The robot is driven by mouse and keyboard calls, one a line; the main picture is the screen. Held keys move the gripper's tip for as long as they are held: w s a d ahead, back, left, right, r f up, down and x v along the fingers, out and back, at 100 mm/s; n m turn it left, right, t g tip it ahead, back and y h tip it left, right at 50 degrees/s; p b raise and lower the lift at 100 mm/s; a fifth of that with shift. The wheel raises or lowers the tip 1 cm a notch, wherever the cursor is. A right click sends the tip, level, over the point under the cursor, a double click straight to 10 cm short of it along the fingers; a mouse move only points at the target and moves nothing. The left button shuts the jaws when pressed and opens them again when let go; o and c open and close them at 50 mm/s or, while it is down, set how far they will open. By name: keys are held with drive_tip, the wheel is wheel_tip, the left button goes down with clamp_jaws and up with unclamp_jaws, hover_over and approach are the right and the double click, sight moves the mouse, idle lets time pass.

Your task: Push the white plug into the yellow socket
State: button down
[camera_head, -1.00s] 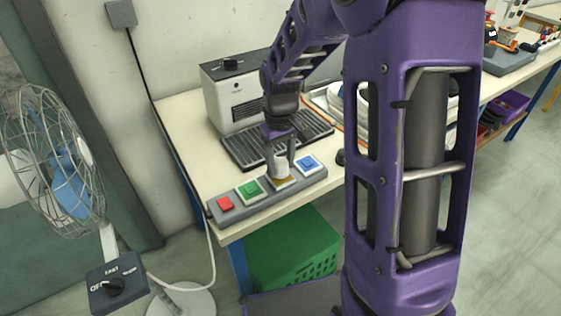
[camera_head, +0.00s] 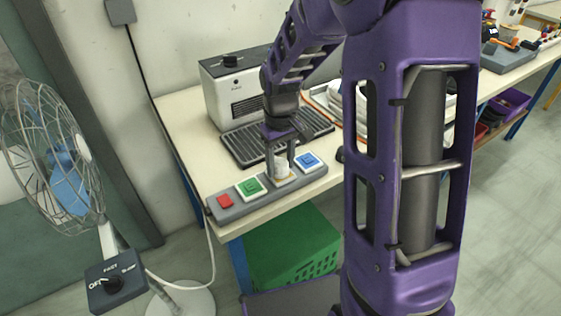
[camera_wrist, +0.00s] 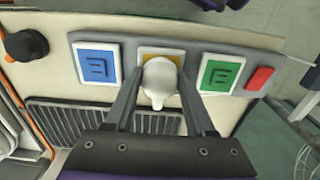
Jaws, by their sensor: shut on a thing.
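My gripper (camera_head: 281,161) reaches down over the grey socket strip and is shut on the white plug (camera_head: 281,168). In the wrist view the white plug (camera_wrist: 160,82) is between the two dark fingers of my gripper (camera_wrist: 160,92). The yellow socket (camera_wrist: 150,52) lies directly under the plug, and only part of its yellow face shows behind it. In the head view the plug hides most of the yellow socket. The plug stands upright at the socket; how deep it sits I cannot tell.
The grey strip (camera_head: 230,212) also carries a blue socket (camera_head: 307,160), a green socket (camera_head: 249,186) and a red switch (camera_head: 224,201). A white and grey heater (camera_head: 236,95) and a dark grille (camera_head: 245,148) stand behind. A fan (camera_head: 50,160) is at the left.

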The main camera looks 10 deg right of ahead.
drive_tip(key=shift+f, duration=0.2)
drive_tip(key=shift+c, duration=0.8)
unclamp_jaws()
drive_tip(key=shift+r, duration=0.1)
